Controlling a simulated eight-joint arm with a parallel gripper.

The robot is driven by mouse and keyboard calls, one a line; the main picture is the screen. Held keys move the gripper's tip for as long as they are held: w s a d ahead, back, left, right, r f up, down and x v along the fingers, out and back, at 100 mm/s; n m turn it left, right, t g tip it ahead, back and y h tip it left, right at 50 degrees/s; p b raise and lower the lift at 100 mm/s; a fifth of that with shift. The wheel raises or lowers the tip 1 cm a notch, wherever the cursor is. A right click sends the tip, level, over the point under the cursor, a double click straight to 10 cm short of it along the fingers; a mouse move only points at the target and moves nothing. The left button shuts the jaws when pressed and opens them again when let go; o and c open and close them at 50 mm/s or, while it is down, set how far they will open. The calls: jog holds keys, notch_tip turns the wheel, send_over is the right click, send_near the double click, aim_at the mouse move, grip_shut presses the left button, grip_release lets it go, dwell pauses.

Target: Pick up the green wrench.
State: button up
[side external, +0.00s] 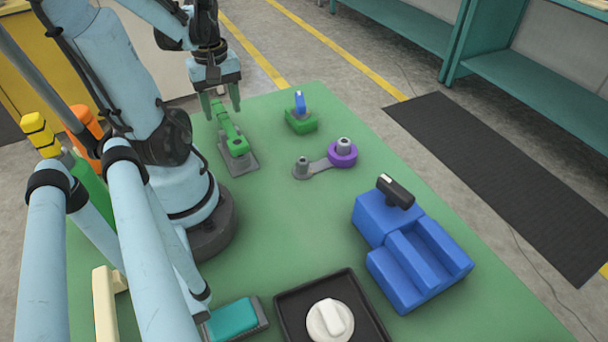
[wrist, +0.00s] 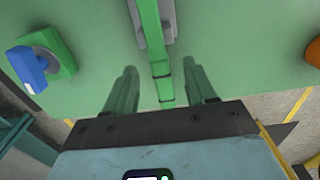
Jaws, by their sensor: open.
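The green wrench (side external: 230,131) is a long green piece resting on a grey plate (side external: 243,164) on the green table, in front of my arm. In the wrist view the green wrench (wrist: 153,45) runs from the top edge down toward the space between my fingers. My gripper (side external: 221,107) points down above the far end of the wrench, with green fingers apart. In the wrist view my gripper (wrist: 160,76) is open and empty, a finger to each side of the wrench's line. The exact height gap to the wrench cannot be told.
A green block with a blue top (side external: 301,120) stands to the right. A grey link with a purple ring (side external: 342,156) lies nearer. A blue stepped block (side external: 415,262), a black tray (side external: 288,302) and a teal block (side external: 233,318) occupy the front. Table between them is clear.

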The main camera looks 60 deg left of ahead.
aim_at(223, 115)
jog(key=shift+a+f, duration=0.15)
jog(key=shift+f, duration=0.7)
jog(key=shift+a+f, duration=0.15)
jog(key=shift+f, duration=1.7)
grip_shut()
